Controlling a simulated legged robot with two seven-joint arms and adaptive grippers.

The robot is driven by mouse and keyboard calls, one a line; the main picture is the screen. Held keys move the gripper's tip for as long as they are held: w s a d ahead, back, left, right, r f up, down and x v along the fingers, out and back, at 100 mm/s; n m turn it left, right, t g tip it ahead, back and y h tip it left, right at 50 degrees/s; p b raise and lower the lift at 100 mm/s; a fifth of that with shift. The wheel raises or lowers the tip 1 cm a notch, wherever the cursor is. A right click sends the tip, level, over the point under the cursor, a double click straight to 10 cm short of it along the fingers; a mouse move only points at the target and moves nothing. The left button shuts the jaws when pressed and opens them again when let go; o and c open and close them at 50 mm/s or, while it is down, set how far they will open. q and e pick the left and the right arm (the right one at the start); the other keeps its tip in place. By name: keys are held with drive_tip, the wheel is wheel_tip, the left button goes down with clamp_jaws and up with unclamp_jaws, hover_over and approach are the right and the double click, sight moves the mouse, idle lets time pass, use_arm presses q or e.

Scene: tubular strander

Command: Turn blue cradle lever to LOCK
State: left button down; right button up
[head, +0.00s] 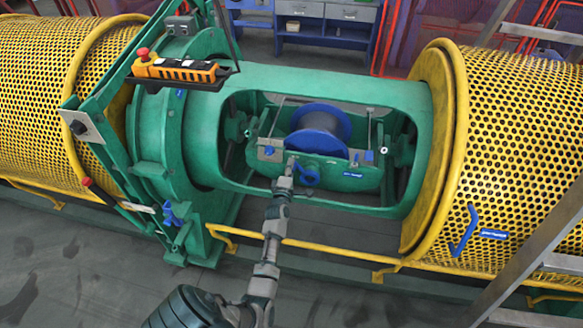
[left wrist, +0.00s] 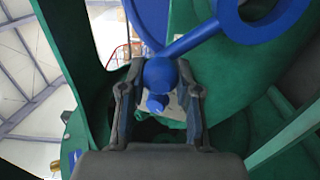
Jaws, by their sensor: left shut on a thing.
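The blue cradle lever (head: 308,177) sits on the front of the green cradle (head: 340,184), below the blue spool (head: 318,130). Its ring-shaped hub is to the right and its arm points up-left toward my gripper. My left gripper (head: 290,164) reaches up from below and is shut at the lever's free end. In the left wrist view, the round blue knob of the lever (left wrist: 160,74) is between the two fingers of my left gripper (left wrist: 158,88). The lever arm runs up-right to the ring. No LOCK marking is readable. My right gripper is out of view.
A small blue label (head: 353,174) is right of the lever. The green frame opening (head: 300,203) surrounds the cradle. Yellow perforated guards (head: 515,130) stand at both sides. An orange control pendant (head: 175,68) is at upper left, and a yellow rail (head: 340,250) runs along the front.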

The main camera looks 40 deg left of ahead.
use_arm(q)
drive_tip(key=shift+w+d+r, duration=0.15)
drive_tip(key=shift+w+r, duration=0.05)
drive_tip(key=c, duration=0.8)
unclamp_jaws()
drive_tip(key=shift+w+f, duration=0.1)
drive_tip(key=shift+a+f, duration=0.2)
drive_tip(key=shift+f, duration=0.1)
drive_tip(key=shift+s+d, duration=0.1)
drive_tip(key=shift+s, duration=0.1)
drive_tip(key=v, duration=1.1)
drive_tip(key=shift+s, duration=0.2)
